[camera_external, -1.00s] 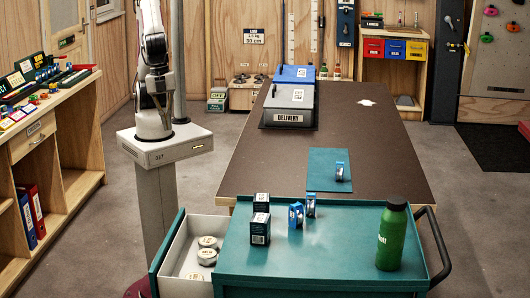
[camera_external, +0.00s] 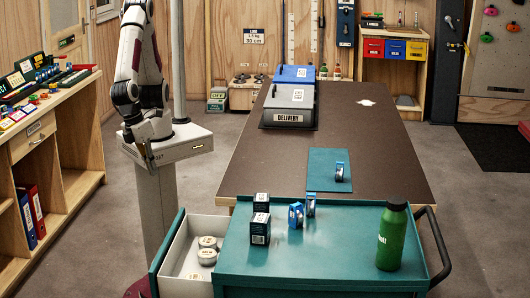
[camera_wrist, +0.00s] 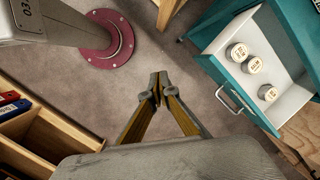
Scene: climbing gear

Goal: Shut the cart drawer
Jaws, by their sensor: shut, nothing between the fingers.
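The teal cart (camera_external: 320,240) stands at the front with its drawer (camera_external: 190,252) pulled out on the left side. The drawer is white inside with a teal front, and several round tins (camera_external: 207,250) lie in it. In the wrist view the drawer (camera_wrist: 277,66) is at the upper right, with a metal handle (camera_wrist: 238,99) on its front facing my gripper. My gripper (camera_wrist: 158,87) is shut and empty, pointing down over bare floor, apart from the handle. In the external view my gripper (camera_external: 152,160) hangs beside my pedestal, above and left of the drawer.
On the cart top stand dark boxes (camera_external: 260,228), blue-and-white items (camera_external: 296,215) and a green bottle (camera_external: 392,236). The brown table (camera_external: 350,125) lies behind the cart. A wooden shelf unit (camera_external: 40,150) stands at left. Bare floor (camera_wrist: 195,50) lies between my gripper and the drawer.

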